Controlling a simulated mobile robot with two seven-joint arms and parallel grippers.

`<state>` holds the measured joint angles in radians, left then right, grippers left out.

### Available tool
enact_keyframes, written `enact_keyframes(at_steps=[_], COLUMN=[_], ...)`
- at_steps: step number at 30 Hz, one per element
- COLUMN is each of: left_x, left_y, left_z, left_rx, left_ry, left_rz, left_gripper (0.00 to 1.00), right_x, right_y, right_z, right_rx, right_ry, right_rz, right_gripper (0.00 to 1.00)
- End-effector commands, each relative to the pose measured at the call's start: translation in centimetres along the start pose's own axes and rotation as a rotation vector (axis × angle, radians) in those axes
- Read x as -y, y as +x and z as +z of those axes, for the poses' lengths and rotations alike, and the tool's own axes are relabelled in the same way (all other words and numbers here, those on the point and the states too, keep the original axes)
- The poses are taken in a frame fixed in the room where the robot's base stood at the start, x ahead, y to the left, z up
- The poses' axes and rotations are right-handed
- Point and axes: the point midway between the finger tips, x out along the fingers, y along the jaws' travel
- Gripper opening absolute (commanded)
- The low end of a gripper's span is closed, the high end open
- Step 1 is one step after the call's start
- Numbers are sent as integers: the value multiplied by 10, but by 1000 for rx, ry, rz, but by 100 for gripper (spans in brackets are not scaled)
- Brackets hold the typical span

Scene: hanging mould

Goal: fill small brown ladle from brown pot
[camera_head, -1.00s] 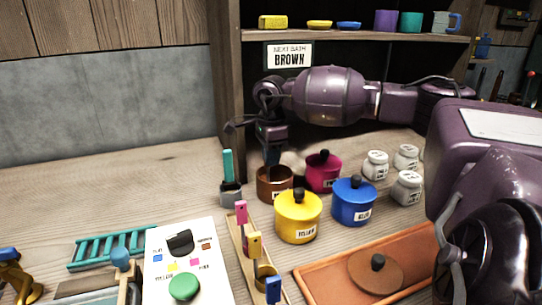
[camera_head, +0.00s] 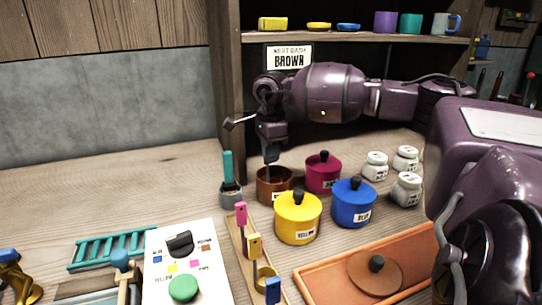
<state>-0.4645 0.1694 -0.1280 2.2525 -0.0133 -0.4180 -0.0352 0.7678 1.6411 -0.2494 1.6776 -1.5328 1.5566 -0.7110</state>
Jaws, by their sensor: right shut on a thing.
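The open brown pot (camera_head: 274,185) stands on the bench, left of the pink pot and behind the yellow one. Its brown lid (camera_head: 376,275) with a black knob lies on the orange tray (camera_head: 425,256). My right gripper (camera_head: 271,156) points down just above the brown pot's opening. It is shut on a thin upright handle, which I take to be the small brown ladle's. The ladle's bowl cannot be made out, and I cannot tell whether it holds anything. My left gripper is out of view.
Yellow (camera_head: 298,221), blue (camera_head: 353,207) and pink (camera_head: 323,176) lidded pots crowd close. A grey cup (camera_head: 230,195) with a teal-handled tool stands left. A wooden rack (camera_head: 240,250) holds coloured-handled ladles in front. White jars (camera_head: 406,189) stand right. The bench's back left is clear.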

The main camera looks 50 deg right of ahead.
Motion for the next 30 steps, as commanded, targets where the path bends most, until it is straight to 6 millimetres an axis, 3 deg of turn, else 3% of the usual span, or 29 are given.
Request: enact_keyframes(at_steps=[15,30], left_x=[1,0], left_y=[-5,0], left_z=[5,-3], left_rx=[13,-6], left_ry=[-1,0], left_rz=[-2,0], left_gripper=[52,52], right_x=[0,0], right_y=[-22,-42], right_z=[0,0], right_rx=[0,1], right_ry=[0,0], right_rz=[-2,-2], right_gripper=[0,0])
